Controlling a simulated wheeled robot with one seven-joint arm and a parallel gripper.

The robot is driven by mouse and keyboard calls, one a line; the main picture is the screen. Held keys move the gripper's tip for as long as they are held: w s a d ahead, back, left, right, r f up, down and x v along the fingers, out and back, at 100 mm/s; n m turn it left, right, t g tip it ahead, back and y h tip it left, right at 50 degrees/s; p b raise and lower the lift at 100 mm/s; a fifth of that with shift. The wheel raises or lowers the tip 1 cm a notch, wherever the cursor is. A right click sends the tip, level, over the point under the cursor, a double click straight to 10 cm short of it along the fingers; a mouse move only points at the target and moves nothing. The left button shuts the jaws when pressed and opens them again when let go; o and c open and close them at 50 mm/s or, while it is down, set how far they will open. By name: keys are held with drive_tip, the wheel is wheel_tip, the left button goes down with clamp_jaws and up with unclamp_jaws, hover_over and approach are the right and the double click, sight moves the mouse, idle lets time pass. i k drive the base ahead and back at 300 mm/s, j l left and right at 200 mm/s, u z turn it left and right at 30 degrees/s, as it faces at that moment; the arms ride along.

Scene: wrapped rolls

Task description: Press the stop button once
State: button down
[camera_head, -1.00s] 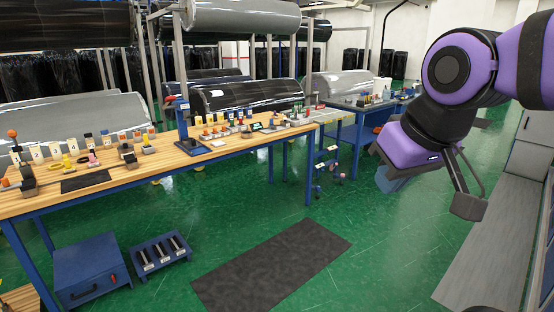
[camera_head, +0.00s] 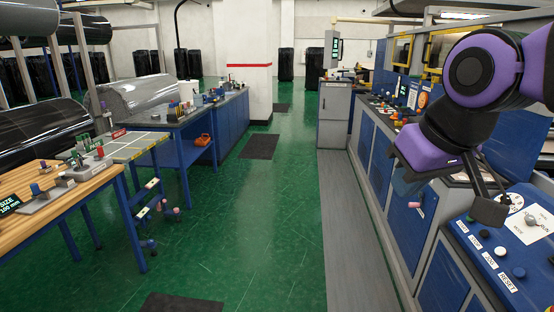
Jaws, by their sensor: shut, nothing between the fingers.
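On the blue control panel (camera_head: 480,262) at the lower right is a slanted row of small round buttons with white labels. The second label appears to read STOP, and the stop button (camera_head: 484,234) beside it looks black. A white button (camera_head: 500,251) and a blue button (camera_head: 518,272) follow it in the row. My gripper (camera_head: 490,211) hangs from the purple and black arm at the right. In the picture its dark tip overlaps the panel's upper part, close to the row; its height above the panel is unclear. It is shut and holds nothing visible.
A selector dial (camera_head: 532,222) sits on the same panel. More blue machine cabinets (camera_head: 375,150) run away along the right. A wooden workbench (camera_head: 75,195) stands at the left.

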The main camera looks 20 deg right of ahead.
sight(484, 233)
drive_tip(key=i+l+z, duration=0.1)
drive_tip(key=i+z, duration=0.25)
drive_tip(key=z, duration=0.15)
drive_tip(key=i+z, duration=0.45)
drive_tip(key=i+j+z, duration=0.15)
drive_tip(key=i+z, duration=0.15)
drive_tip(key=z, duration=0.2)
drive_tip(key=i+j+z, duration=0.3)
drive_tip(key=z, duration=0.2)
